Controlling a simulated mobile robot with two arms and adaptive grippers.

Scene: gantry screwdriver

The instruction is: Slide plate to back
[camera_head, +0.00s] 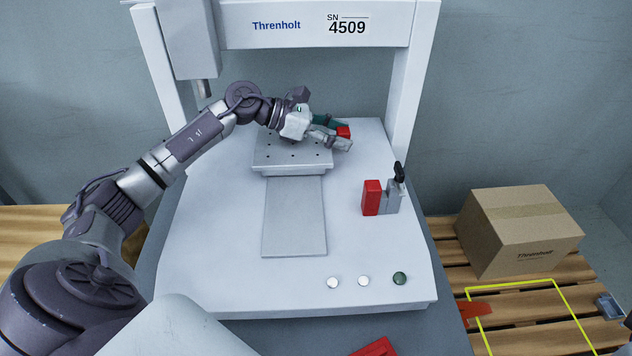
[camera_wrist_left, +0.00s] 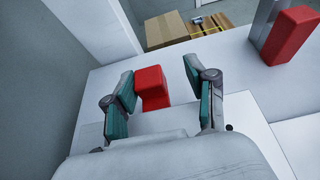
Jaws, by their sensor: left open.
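The grey plate (camera_head: 292,155), with several small holes, sits at the back end of the flat slide track (camera_head: 295,215) on the white machine bed. My left gripper (camera_head: 341,134) reaches over the plate, with its fingers beyond the plate's right edge. It is open, with its fingers apart. A red block (camera_head: 343,131) is between the fingers; it also shows in the left wrist view (camera_wrist_left: 152,86), nearer the left finger. Whether it touches that finger, or joins the plate, I cannot tell. My right gripper is not in view.
A red block with a grey clamp (camera_head: 391,198) stands on the bed's right side. Several round buttons (camera_head: 364,281) line the front. The gantry's right post (camera_head: 408,90) rises behind. A cardboard box (camera_head: 520,230) sits on a pallet at right. The front track is clear.

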